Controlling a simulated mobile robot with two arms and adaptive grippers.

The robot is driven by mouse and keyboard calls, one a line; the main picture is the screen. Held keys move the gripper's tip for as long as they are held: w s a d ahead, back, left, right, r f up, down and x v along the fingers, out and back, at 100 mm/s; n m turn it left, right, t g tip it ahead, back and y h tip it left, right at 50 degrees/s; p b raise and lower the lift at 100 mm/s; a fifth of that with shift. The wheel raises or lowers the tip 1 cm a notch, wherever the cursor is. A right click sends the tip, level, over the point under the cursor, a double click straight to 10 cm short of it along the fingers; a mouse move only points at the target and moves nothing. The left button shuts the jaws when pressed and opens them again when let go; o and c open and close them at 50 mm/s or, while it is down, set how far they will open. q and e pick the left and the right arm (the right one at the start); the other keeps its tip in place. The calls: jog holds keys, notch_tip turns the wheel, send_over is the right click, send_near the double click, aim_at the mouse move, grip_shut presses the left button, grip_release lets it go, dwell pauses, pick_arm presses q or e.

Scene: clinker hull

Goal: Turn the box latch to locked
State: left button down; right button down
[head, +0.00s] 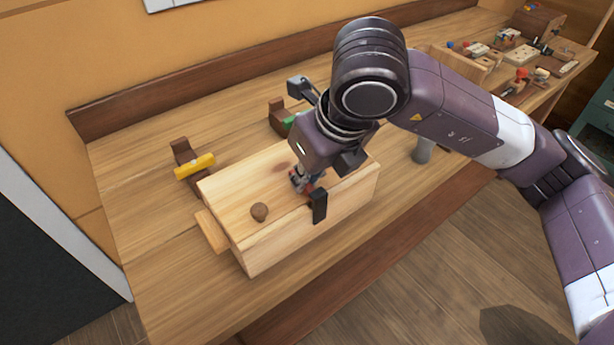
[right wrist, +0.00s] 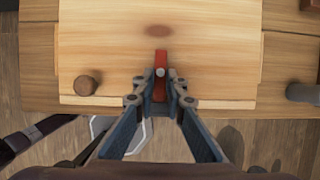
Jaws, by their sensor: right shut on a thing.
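The pale wooden box (head: 290,220) sits on the workbench, with a round brown knob (head: 259,211) near the front left of its top. The knob also shows in the right wrist view (right wrist: 86,85). A red latch bar (right wrist: 160,58) with a pale pivot lies on the box top, pointing from the front edge toward the back. My right gripper (right wrist: 160,88) is over the front of the box, its fingertips shut on the latch from both sides. In the head view my right gripper (head: 307,183) hides most of the latch. My left gripper is not in view.
A yellow cylinder on a wooden stand (head: 195,166) is left of the box. A wooden block with a green part (head: 288,122) stands behind it. A grey cylinder (head: 422,152) is to the right. Several small tools and parts lie at the far right. The bench's left end is clear.

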jog(key=c, duration=2.2)
grip_release()
jog(key=shift+c, duration=0.2)
jog(key=shift+r, duration=0.1)
jog(key=v, duration=1.2)
